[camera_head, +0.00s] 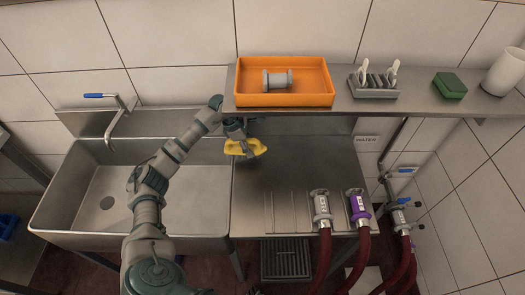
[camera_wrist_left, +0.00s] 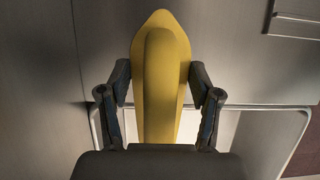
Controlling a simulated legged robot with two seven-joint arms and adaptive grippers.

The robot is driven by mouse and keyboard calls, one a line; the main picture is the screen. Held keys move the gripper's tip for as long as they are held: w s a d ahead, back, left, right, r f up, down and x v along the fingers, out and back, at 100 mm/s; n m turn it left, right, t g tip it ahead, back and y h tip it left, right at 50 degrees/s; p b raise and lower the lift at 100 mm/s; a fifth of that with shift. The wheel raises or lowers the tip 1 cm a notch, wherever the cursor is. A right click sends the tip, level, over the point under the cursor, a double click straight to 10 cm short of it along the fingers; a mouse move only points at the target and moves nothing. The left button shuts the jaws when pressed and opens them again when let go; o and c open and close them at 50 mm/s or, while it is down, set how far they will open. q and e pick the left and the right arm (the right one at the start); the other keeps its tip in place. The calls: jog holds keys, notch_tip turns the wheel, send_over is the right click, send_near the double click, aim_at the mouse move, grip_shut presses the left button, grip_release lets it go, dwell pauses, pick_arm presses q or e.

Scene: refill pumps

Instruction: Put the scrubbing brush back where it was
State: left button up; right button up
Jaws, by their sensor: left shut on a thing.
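The scrubbing brush (camera_head: 238,148) is yellow. My left gripper (camera_head: 252,143) is shut on it, just below the front edge of the shelf and near the sink's right rim. In the left wrist view the brush (camera_wrist_left: 160,85) stands long and yellow between the two dark fingers (camera_wrist_left: 160,100), its rounded tip pointing away from the wrist. The part of the brush nearest the wrist is hidden by the gripper. My right gripper does not show.
The shelf (camera_head: 420,103) carries an orange tray (camera_head: 285,104) with a grey fitting (camera_head: 277,80), a grey rack (camera_head: 372,93), a green pad (camera_head: 449,86) and a white cup (camera_head: 503,72). The sink (camera_head: 75,215) is empty. Hoses with grey (camera_head: 321,207) and purple (camera_head: 357,205) couplings line the counter's right front.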

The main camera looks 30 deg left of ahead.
aim_at(265, 149)
pick_arm(q)
jog(key=d, duration=0.1)
jog(key=w+d, duration=0.2)
jog(key=d, duration=0.1)
jog(key=shift+w+d+r, duration=0.1)
jog(key=shift+w+r, duration=0.05)
jog(key=shift+d, duration=0.3)
jog(key=shift+d+f, duration=0.1)
jog(key=shift+f, duration=0.35)
notch_tip(265, 149, down, 2)
jog(key=shift+f, duration=0.35)
jog(key=shift+a, duration=0.25)
jog(key=o, duration=1.1)
jog(key=shift+a, duration=0.15)
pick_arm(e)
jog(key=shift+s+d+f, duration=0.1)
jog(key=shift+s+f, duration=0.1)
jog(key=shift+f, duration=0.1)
pick_arm(q)
jog(key=shift+d, duration=0.2)
